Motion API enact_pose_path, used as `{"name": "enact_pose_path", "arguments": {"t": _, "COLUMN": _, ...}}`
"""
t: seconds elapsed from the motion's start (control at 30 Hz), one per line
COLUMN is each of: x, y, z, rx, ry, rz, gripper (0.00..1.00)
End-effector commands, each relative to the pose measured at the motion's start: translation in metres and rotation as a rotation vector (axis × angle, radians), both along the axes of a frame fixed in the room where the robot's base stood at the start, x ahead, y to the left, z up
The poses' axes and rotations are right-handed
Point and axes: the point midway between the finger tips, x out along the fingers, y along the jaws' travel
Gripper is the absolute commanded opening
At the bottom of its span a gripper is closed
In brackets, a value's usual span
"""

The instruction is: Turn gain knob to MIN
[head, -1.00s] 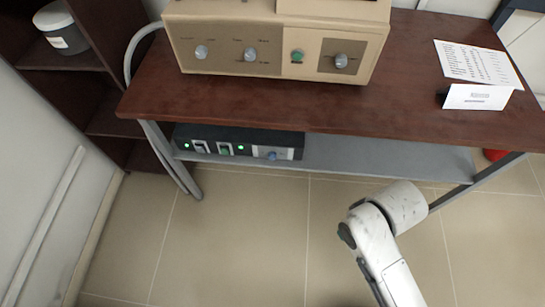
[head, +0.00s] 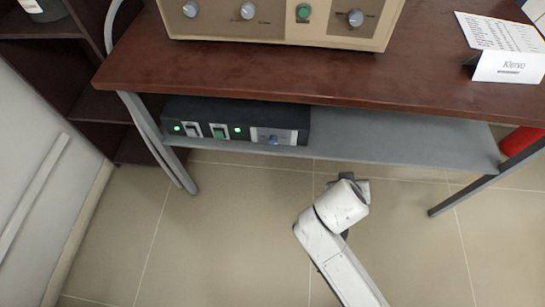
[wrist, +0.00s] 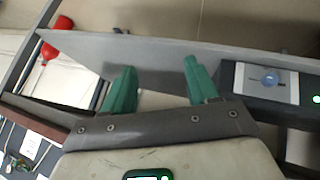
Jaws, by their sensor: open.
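A black control box (head: 235,118) sits on the grey lower shelf. Its pale panel (head: 266,134) carries one blue knob (head: 273,139); the wrist view shows this knob (wrist: 271,78) to the right of my fingers. A beige unit (head: 275,28) on the tabletop has grey knobs, one (head: 355,17) at its right end, and a green one (head: 304,12). I cannot read which knob is marked gain. My gripper (wrist: 160,69) has green fingers spread apart and empty, in front of the shelf, apart from the knob. In the head view my arm mostly hides it.
The brown tabletop (head: 440,80) overhangs the grey shelf (head: 400,139). A table leg (head: 158,140) stands at the left and another at the right. A white card (head: 508,67) stands on the tabletop. A red object (head: 520,139) is at the right. The shelf right of the box is clear.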

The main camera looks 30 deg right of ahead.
Motion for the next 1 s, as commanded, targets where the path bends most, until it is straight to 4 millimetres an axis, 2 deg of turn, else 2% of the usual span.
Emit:
{"name": "enact_pose_path", "arguments": {"t": 0.03, "x": 0.013, "y": 0.000, "z": -0.027, "rx": -0.046, "ry": -0.047, "rz": -0.015, "gripper": 0.59}}
{"name": "enact_pose_path", "arguments": {"t": 0.27, "x": 0.071, "y": 0.014, "z": -0.061, "rx": -0.238, "ry": -0.310, "rz": -0.031, "gripper": 0.59}}
{"name": "enact_pose_path", "arguments": {"t": 0.47, "x": 0.121, "y": 0.050, "z": -0.089, "rx": -0.355, "ry": -0.549, "rz": 0.045, "gripper": 0.59}}
{"name": "enact_pose_path", "arguments": {"t": 0.6, "x": 0.151, "y": 0.086, "z": -0.108, "rx": -0.401, "ry": -0.700, "rz": 0.138, "gripper": 0.59}}
{"name": "enact_pose_path", "arguments": {"t": 0.8, "x": 0.177, "y": 0.128, "z": -0.124, "rx": -0.420, "ry": -0.834, "rz": 0.253, "gripper": 0.59}}
{"name": "enact_pose_path", "arguments": {"t": 0.9, "x": 0.181, "y": 0.137, "z": -0.127, "rx": -0.419, "ry": -0.862, "rz": 0.280, "gripper": 0.59}}
{"name": "enact_pose_path", "arguments": {"t": 1.0, "x": 0.186, "y": 0.138, "z": -0.126, "rx": -0.421, "ry": -0.871, "rz": 0.289, "gripper": 0.59}}
